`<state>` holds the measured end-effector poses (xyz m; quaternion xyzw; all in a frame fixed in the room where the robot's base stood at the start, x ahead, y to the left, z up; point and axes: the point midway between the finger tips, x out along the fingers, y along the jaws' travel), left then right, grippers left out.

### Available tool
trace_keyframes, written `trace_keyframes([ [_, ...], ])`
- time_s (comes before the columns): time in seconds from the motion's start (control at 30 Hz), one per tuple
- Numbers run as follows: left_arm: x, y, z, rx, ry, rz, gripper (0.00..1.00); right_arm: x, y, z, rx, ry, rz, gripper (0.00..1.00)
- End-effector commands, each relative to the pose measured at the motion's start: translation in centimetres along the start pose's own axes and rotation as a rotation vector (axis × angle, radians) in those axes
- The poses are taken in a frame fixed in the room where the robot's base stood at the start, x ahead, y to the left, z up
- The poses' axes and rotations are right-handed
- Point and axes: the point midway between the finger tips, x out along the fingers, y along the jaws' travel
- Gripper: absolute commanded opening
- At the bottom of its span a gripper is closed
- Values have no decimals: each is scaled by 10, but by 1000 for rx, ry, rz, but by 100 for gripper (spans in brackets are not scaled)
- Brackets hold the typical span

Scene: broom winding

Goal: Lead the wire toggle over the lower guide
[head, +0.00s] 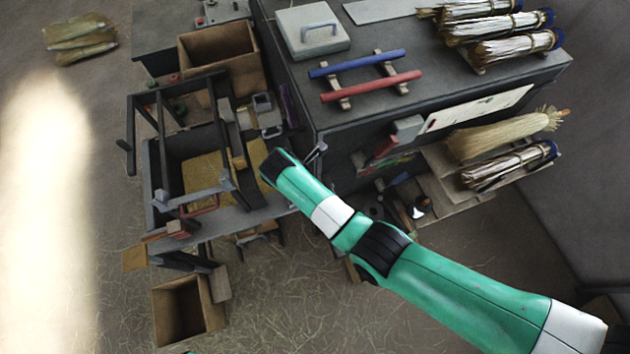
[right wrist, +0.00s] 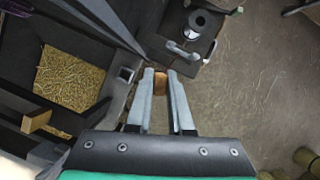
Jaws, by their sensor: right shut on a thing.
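My right gripper (right wrist: 160,77) is shut on a small brown wooden toggle (right wrist: 160,84), held between its two pale fingertips. In the head view my green right arm reaches from the lower right to the bench edge, and the grip on the toggle cannot be made out there. In the right wrist view a dark block carries a grey spool-like part (right wrist: 199,23) and a light metal fitting (right wrist: 184,52) just beyond the fingertips. I cannot tell which part is the lower guide. No wire can be made out. My left gripper is not in view.
A dark frame machine with a straw-filled bin (right wrist: 68,80) lies left of the gripper. In the head view a dark bench (head: 440,85) holds blue (head: 356,64) and red (head: 370,87) bars and broom bundles (head: 515,46). An open wooden box (head: 180,312) stands below the machine.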

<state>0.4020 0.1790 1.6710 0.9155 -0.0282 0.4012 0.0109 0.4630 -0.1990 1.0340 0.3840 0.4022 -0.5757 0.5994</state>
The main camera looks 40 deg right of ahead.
Motion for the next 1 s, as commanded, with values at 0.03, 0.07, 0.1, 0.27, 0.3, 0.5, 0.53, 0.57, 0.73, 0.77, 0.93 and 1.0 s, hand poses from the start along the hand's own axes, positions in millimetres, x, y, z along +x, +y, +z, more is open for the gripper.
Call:
trace_keyframes([
  [0.03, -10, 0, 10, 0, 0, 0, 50, 15, 0, -6, 0, 0, -1, 0],
  [0.07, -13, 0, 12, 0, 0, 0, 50, 19, 0, -8, 0, 0, -2, 0],
  [0.1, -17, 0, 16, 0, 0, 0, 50, 25, 0, -10, 0, 0, -1, 0],
  [0.27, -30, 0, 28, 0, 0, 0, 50, 46, 0, -19, 1, 0, -1, 0],
  [0.3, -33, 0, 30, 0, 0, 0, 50, 50, 0, -20, 1, 0, -1, 0],
  [0.5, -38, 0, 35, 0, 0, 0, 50, 59, 0, -24, 1, 0, 0, 0],
  [0.53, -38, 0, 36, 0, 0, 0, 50, 59, 0, -24, 1, 0, 1, 0],
  [0.57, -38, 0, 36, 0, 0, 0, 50, 59, 0, -24, 1, 0, 1, 0],
  [0.73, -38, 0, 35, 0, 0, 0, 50, 58, 0, -24, 1, 0, 0, 0],
  [0.77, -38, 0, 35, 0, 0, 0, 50, 58, 0, -24, 1, 0, 0, 0],
  [0.93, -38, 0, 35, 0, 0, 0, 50, 58, 0, -24, 1, 0, 0, 0],
  [1.0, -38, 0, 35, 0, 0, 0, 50, 58, 0, -24, 1, 0, 0, 0],
])
